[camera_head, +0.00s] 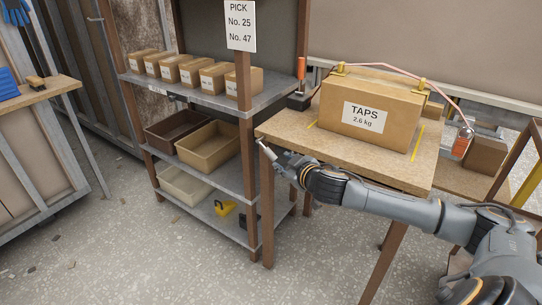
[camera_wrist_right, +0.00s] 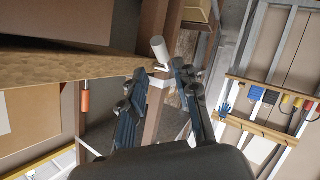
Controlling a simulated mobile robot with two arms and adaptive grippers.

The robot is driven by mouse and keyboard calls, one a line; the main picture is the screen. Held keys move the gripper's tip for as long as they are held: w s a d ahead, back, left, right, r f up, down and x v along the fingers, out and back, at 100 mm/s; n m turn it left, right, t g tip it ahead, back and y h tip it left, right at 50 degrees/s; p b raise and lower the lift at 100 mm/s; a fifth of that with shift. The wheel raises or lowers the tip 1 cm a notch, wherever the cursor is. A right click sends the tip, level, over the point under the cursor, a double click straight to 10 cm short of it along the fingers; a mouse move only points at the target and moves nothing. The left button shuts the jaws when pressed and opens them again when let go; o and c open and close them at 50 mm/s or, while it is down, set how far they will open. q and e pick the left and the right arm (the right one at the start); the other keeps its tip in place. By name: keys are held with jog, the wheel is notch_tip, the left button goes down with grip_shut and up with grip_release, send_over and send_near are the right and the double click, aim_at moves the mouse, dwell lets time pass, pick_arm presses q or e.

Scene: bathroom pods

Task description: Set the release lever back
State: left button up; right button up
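A short pale grey cylinder on a white arm, which looks like the release lever (camera_wrist_right: 158,48), projects by the table's corner in the right wrist view. In the head view its pale end (camera_head: 263,144) shows at the table's front left corner. My right gripper (camera_head: 282,160) is beside that corner. In the wrist view the right gripper (camera_wrist_right: 166,76) has its fingers spread, and the lever lies at and just beyond the fingertips. Contact cannot be told. An orange-handled upright device (camera_head: 300,72) stands at the table's back left. My left gripper is out of view.
The wooden table (camera_head: 285,130) carries a large TAPS carton (camera_head: 390,105) with a pink cord above it. A shelf unit (camera_head: 222,171) with small cartons and bins stands close on the left. An orange pendant (camera_head: 461,143) hangs right. Open floor lies at front left.

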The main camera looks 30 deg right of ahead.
aim_at(273, 156)
jog(key=x, duration=0.9)
jog(key=shift+b, duration=0.35)
jog(key=shift+w+d+f, duration=0.1)
jog(key=shift+w+f, duration=0.15)
jog(key=shift+w, duration=0.4)
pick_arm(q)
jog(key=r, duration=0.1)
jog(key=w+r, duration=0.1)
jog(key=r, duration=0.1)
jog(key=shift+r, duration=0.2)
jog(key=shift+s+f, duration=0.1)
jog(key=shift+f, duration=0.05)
pick_arm(e)
grip_shut()
